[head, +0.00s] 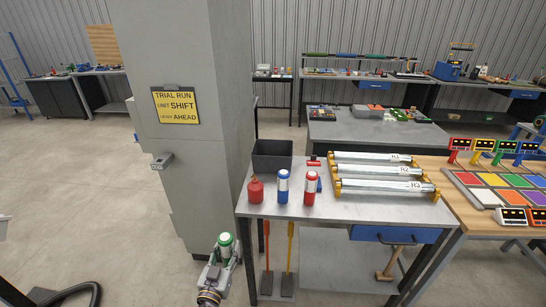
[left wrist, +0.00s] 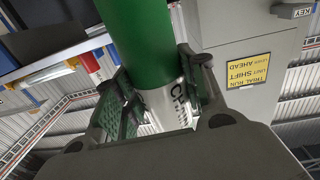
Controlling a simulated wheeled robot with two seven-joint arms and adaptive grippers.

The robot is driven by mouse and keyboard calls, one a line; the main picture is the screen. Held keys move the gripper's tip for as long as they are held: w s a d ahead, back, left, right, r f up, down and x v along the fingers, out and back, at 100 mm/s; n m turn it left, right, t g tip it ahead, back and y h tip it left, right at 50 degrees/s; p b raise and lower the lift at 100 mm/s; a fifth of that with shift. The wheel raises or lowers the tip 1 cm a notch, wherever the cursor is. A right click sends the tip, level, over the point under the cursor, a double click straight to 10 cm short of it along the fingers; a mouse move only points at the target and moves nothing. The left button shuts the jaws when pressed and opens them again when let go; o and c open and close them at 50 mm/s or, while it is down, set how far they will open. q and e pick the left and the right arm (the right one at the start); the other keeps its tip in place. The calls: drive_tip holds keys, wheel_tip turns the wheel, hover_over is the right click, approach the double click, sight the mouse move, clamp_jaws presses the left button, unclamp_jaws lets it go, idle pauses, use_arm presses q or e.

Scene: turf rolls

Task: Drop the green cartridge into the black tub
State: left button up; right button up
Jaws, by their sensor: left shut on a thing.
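The green cartridge (head: 226,241), green at the top with a white and silver lower part, is held upright in my left gripper (head: 222,254). The left gripper is low, in front of the pillar and left of the grey table. In the left wrist view the fingers (left wrist: 163,100) are shut around the cartridge's silver part, and its green part (left wrist: 138,35) sticks out beyond them. The black tub (head: 272,163) stands at the back left corner of the grey table, up and to the right of the gripper. The tub's inside is mostly hidden. My right gripper is out of view.
A grey pillar (head: 178,65) rises just left of the table (head: 330,209). A red bottle (head: 255,191), a blue cartridge (head: 283,187) and a red cartridge (head: 309,189) stand in front of the tub. Silver tubes (head: 375,170) lie on a rack to the right.

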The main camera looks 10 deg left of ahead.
sight(219, 237)
use_arm(q)
wheel_tip(219, 237, up, 2)
drive_tip(key=shift+a+r+p, duration=0.1)
drive_tip(key=shift+r+p, duration=0.1)
drive_tip(key=shift+p, duration=0.6)
drive_tip(key=shift+m+h, duration=0.5)
drive_tip(key=shift+h, duration=0.1)
drive_tip(key=r+p, duration=0.2)
drive_tip(key=a+r+p, duration=0.1)
drive_tip(key=r+p, duration=0.2)
drive_tip(key=shift+a+r+p, duration=0.1)
drive_tip(key=shift+r+p, duration=0.05)
drive_tip(key=shift+p, duration=0.15)
drive_tip(key=shift+a+r, duration=0.15)
drive_tip(key=shift+r, duration=0.05)
drive_tip(key=shift+w+a+r+m+g+h+p, duration=0.6)
drive_tip(key=shift+w+a+r+m+h, duration=0.8)
drive_tip(key=shift+a+r+h, duration=0.9)
drive_tip(key=w+d+r+n+y, duration=0.1)
drive_tip(key=w+d+r, duration=0.5)
drive_tip(key=d+r, duration=0.2)
drive_tip(key=shift+d+r+t+y, duration=0.3)
drive_tip(key=shift+r+y, duration=0.1)
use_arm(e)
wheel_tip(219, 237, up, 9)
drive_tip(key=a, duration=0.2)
